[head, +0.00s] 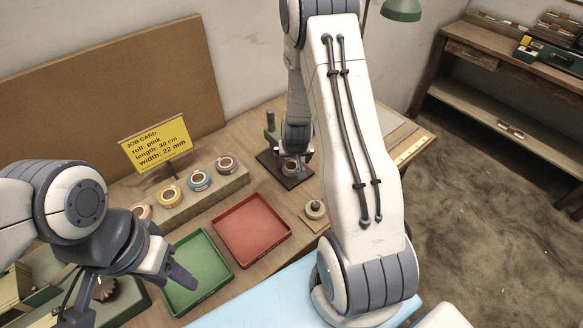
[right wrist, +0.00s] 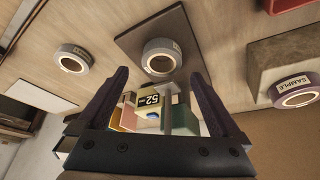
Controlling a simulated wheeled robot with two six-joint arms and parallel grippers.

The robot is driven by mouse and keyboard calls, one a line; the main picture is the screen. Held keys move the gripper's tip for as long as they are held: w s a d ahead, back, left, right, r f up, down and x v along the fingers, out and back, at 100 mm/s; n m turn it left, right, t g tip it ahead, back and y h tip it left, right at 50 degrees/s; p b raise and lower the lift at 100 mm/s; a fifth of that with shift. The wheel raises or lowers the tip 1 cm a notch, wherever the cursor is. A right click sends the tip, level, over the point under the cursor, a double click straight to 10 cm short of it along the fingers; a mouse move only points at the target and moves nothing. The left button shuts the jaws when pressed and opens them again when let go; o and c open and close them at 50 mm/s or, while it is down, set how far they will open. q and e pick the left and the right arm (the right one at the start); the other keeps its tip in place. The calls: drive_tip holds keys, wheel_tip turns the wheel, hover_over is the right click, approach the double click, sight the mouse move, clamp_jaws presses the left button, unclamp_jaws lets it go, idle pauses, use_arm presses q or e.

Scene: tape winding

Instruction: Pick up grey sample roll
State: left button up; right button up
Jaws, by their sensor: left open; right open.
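A grey tape roll (right wrist: 160,57) with a light label lies on a dark plate in the right wrist view; it shows partly under the gripper in the head view (head: 290,168). A second grey labelled roll (right wrist: 70,63) lies to its left. A small pale roll (head: 315,209) sits by a pad in the head view; I cannot tell if it is that second one. My right gripper (right wrist: 160,78) is open above the dark plate, its fingers apart with no roll between them. My left gripper (head: 130,296) is open near the green tray.
A gauge reading 52 (right wrist: 151,99) stands at the dark plate (head: 283,176). Pink, yellow, blue and brownish rolls line a block (head: 215,190); one there reads SAMPLE (right wrist: 292,93). A red tray (head: 252,230), green tray (head: 197,273) and yellow job card (head: 155,143) are nearby.

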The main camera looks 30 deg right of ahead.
sight(291, 168)
drive_tip(key=shift+p+x, duration=0.45)
drive_tip(key=shift+x, duration=1.7)
drive_tip(key=shift+s+a+f, duration=0.1)
drive_tip(key=shift+a, duration=0.1)
drive_tip(key=c, duration=1.3)
drive_tip(key=shift+o, duration=0.2)
